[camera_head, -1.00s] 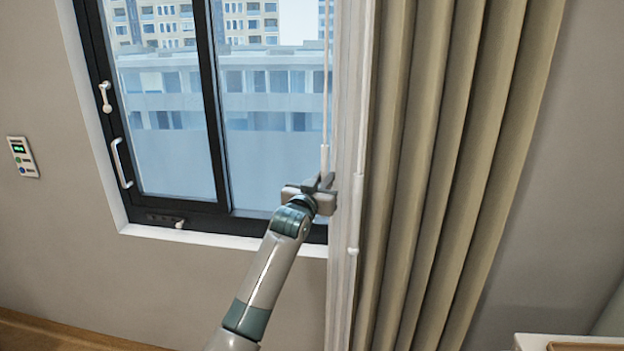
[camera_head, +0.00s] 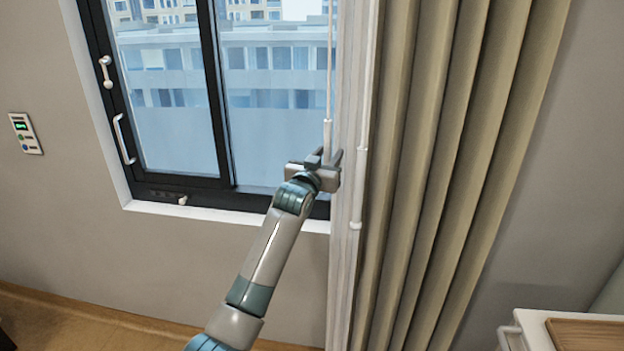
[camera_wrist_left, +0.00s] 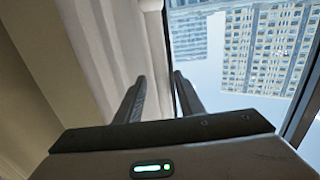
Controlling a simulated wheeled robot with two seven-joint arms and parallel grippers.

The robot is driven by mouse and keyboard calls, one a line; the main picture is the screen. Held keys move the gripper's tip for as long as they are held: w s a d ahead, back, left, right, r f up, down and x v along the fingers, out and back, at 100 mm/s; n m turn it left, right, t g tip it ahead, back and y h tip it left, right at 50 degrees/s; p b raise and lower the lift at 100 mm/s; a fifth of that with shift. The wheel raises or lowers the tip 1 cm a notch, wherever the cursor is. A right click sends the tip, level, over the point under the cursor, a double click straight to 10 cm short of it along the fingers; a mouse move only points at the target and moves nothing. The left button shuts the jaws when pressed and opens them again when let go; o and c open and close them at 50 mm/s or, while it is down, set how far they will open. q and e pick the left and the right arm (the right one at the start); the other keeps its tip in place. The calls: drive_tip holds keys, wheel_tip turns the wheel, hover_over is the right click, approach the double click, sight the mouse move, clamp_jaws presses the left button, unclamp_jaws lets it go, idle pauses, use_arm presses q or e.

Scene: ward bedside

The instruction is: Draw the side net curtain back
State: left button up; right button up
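The white net curtain (camera_head: 346,230) hangs bunched in a narrow upright strip at the window's right side, beside the beige drape. A thin white wand (camera_head: 328,135) hangs along its left edge; its lower end reaches my left gripper (camera_head: 326,158). The left gripper is at the curtain's left edge, in front of the window's lower right corner. In the left wrist view, its two dark fingers (camera_wrist_left: 160,78) stand apart, with pale cloth (camera_wrist_left: 105,50) to their left and the window to their right. I see nothing clearly clamped between them. My right gripper is out of view.
The heavy beige drape (camera_head: 435,180) hangs right of the net. The black-framed window (camera_head: 222,95) has handles at its left and a white sill (camera_head: 225,217). A wall panel (camera_head: 26,133) is at far left. A white cabinet (camera_head: 535,330) with a brown top stands lower right.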

use_arm(q)
drive_tip(key=b+v, duration=0.4)
drive_tip(key=v, duration=1.2)
drive_tip(key=shift+s, duration=0.3)
drive_tip(key=shift+d, duration=0.1)
